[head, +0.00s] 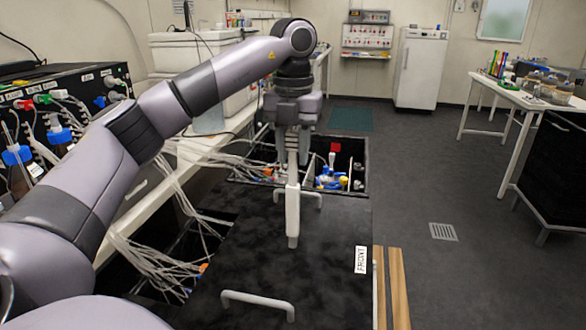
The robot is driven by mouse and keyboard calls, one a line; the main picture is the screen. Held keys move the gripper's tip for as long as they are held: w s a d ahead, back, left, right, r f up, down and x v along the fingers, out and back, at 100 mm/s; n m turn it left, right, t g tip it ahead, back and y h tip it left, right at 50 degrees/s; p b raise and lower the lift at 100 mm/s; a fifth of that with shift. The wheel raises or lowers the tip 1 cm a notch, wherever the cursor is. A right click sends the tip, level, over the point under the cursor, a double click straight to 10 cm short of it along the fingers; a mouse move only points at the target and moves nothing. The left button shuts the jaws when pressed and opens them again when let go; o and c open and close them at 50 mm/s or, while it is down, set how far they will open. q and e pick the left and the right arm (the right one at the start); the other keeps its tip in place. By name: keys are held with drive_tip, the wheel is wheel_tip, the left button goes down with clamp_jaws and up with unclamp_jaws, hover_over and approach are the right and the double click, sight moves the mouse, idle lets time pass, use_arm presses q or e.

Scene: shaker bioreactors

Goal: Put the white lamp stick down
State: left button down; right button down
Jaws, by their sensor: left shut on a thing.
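My left arm reaches in from the left, and its gripper (292,155) points down near the middle of the head view. It is shut on the white lamp stick (293,215), which hangs upright below the fingers. The stick is over the black lid (290,260) of the shaker cabinet. I cannot tell whether its lower end touches the lid. My right gripper is not in view.
The lid has a pale handle (258,300) at its near end and a FRONT label (360,260). Behind it is an open bay (345,160) with tubing and blue fittings. Wooden strips (390,290) lie right of the lid. The floor (470,270) further right is clear.

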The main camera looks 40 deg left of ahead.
sight(293, 184)
use_arm(q)
drive_tip(key=shift+f, duration=1.8)
drive_tip(key=shift+f, duration=0.15)
drive_tip(key=c, duration=0.8)
unclamp_jaws()
wheel_tip(293, 184, up, 12)
drive_tip(key=p, duration=0.3)
drive_tip(key=shift+r, duration=0.2)
